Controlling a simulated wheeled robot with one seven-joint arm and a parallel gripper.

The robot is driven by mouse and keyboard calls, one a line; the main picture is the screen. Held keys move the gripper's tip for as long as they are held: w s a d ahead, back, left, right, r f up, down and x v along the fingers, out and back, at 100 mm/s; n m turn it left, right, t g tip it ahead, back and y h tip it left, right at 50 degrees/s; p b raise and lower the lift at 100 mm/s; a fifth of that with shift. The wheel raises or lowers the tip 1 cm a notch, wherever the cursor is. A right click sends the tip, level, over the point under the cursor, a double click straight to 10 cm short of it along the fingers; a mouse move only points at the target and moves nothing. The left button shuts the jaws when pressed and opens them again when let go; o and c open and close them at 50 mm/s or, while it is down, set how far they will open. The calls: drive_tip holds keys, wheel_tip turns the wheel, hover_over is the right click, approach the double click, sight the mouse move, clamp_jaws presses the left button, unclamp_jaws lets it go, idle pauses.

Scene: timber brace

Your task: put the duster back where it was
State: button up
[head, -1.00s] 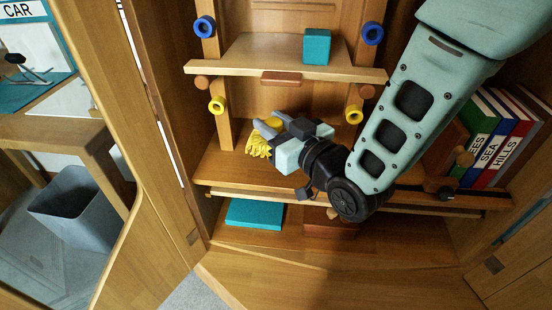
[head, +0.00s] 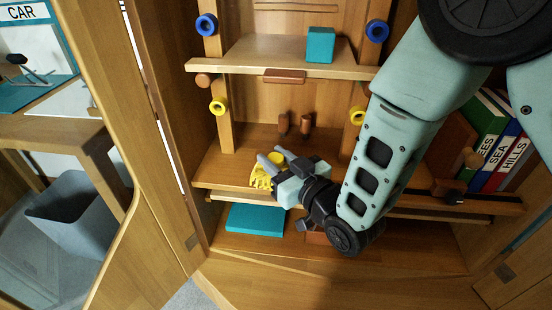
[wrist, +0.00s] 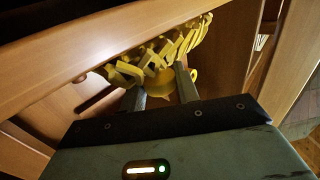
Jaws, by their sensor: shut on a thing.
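The duster (head: 260,179) is yellow with a ragged fringe. My gripper (head: 271,157) is shut on it and holds it in front of the middle shelf (head: 235,150) of the wooden cabinet, towards the left. In the wrist view the duster's fringe (wrist: 150,52) spreads beyond my fingertips (wrist: 160,80), and a rounded yellow part shows between the fingers. Two brown pegs (head: 283,123) stick out at the back above this shelf, with nothing on them. My gripper hides part of the duster.
A teal block (head: 320,45) sits on the upper shelf (head: 250,55). Blue and yellow rings (head: 218,108) hang on side pegs. A flat teal item (head: 255,218) lies at the bottom. Books (head: 500,150) stand right. An open door (head: 150,200) edges the left, beside a grey bin (head: 70,205).

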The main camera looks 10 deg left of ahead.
drive_tip(key=o, duration=1.1)
drive_tip(key=shift+d+r+p, duration=0.1)
drive_tip(key=shift+r+p, duration=0.05)
drive_tip(key=shift+p, duration=0.2)
drive_tip(key=shift+p+v, duration=1.55)
drive_tip(key=shift+v, duration=4.35)
drive_tip(key=s+d+r+g+h, duration=0.2)
drive_tip(key=s+d+g+h, duration=0.2)
drive_tip(key=s+d+r+m+g+h, duration=0.1)
drive_tip(key=s+d+r+g+h, duration=0.2)
drive_tip(key=s+d+g+h, duration=0.1)
drive_tip(key=s+d+r+m+g+h, duration=0.1)
drive_tip(key=s+d+r+g+h, duration=0.2)
drive_tip(key=s+d+h, duration=0.2)
drive_tip(key=shift+s+d+g, duration=0.4)
drive_tip(key=shift+s+d, duration=0.2)
drive_tip(key=shift+s, duration=0.15)
